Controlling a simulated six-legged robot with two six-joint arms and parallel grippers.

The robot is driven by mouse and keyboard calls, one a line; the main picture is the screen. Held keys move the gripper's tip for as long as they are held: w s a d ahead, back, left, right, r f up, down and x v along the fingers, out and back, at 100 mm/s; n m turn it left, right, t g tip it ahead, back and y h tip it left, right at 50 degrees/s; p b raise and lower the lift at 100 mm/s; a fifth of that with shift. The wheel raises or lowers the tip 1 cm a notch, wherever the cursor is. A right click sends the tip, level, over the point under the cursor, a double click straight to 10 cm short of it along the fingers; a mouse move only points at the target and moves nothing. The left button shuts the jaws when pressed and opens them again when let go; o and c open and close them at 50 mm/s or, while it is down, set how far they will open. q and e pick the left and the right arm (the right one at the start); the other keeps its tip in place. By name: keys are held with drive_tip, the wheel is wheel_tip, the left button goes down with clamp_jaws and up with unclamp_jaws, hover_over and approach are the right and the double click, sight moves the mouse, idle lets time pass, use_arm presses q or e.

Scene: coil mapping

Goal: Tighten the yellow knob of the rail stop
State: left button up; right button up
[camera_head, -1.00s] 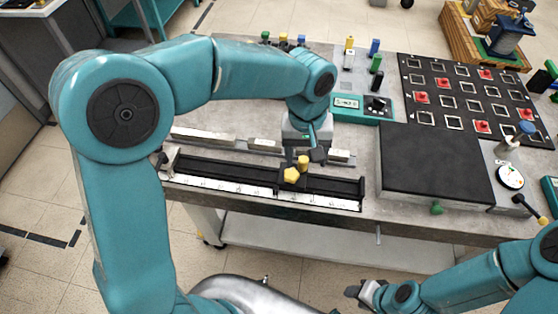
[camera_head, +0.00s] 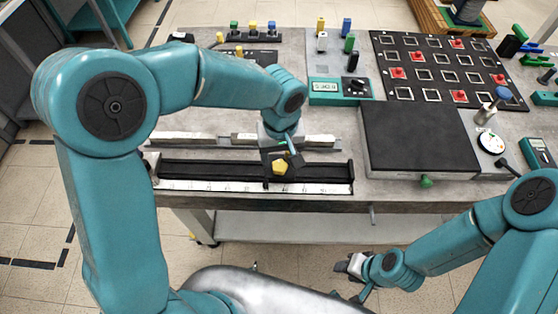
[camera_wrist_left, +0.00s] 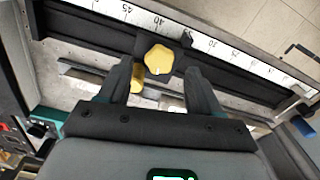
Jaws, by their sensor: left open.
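The yellow lobed knob (camera_head: 279,168) sits on the front of the dark rail stop (camera_head: 268,182), which rides on the black rail (camera_head: 215,169) with a white scale. My left gripper (camera_head: 284,154) is just behind and above the knob. In the left wrist view the knob (camera_wrist_left: 158,59) lies just beyond the fingertips of my open left gripper (camera_wrist_left: 160,72), roughly centred between them. A second yellow piece (camera_wrist_left: 137,84) shows between the fingers, partly hidden. My right gripper (camera_head: 350,265) is low in front of the table, away from the rail; its jaws are too small to read.
A black flat-topped box (camera_head: 418,137) stands right of the rail. A teal display unit (camera_head: 338,90) and a black board with red pieces (camera_head: 440,68) stand behind. Grey bars (camera_head: 190,139) lie behind the rail.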

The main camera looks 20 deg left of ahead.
sight(280, 167)
use_arm(q)
wheel_tip(280, 167, down, 3)
drive_tip(key=shift+r, duration=0.2)
drive_tip(key=shift+f, duration=0.6)
drive_tip(key=c, duration=1)
drive_tip(key=shift+c, duration=0.2)
